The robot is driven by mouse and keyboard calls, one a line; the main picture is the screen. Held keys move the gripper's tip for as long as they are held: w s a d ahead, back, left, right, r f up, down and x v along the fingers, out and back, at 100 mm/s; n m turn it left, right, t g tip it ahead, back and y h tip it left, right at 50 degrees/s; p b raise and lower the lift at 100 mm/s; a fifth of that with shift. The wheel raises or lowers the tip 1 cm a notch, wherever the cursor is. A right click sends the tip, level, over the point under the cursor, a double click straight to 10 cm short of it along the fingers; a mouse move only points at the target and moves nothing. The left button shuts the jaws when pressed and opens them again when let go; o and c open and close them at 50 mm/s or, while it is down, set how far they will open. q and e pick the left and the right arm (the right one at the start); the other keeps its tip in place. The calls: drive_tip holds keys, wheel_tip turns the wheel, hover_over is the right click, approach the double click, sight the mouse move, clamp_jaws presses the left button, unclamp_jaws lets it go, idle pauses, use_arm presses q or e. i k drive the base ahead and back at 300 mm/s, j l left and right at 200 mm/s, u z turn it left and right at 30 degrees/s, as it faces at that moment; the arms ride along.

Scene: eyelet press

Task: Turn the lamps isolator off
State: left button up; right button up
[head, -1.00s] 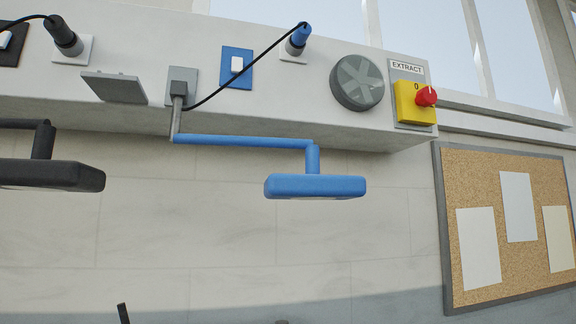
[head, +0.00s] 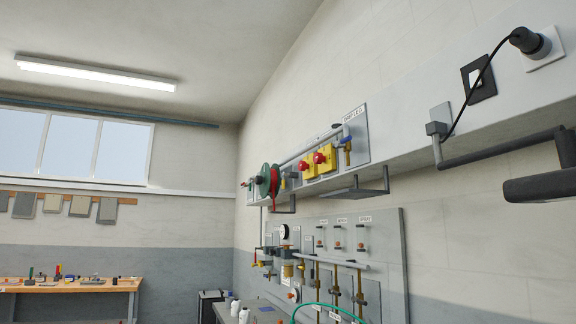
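Two yellow boxes with red rotary knobs are mounted side by side on a grey wall panel at the middle right. The nearer isolator (head: 326,160) and the farther isolator (head: 306,170) are small and seen at a slant. I cannot read any label on them, so I cannot tell whether either is the lamps isolator, nor how their knobs are turned. Neither of my grippers is in view.
Pipes and a blue-handled valve (head: 347,141) sit beside the isolators. A grey bracket (head: 357,191) juts out below. A lower grey panel (head: 391,250) carries gauges and valves. Black lamp arms (head: 497,151) project at the right. A wooden bench (head: 70,286) stands far left.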

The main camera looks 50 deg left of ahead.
sight(304, 166)
drive_tip(key=u, duration=0.4)
drive_tip(key=j+u, duration=0.15)
drive_tip(key=u, duration=0.6)
drive_tip(key=j+u, duration=0.1)
drive_tip(key=u, duration=0.3)
drive_tip(key=i+j+z, duration=0.25)
drive_tip(key=i+j, duration=0.25)
drive_tip(key=i, duration=0.25)
drive_tip(key=i+j+z, duration=0.2)
drive_tip(key=i+j, duration=0.5)
drive_tip(key=i, duration=0.05)
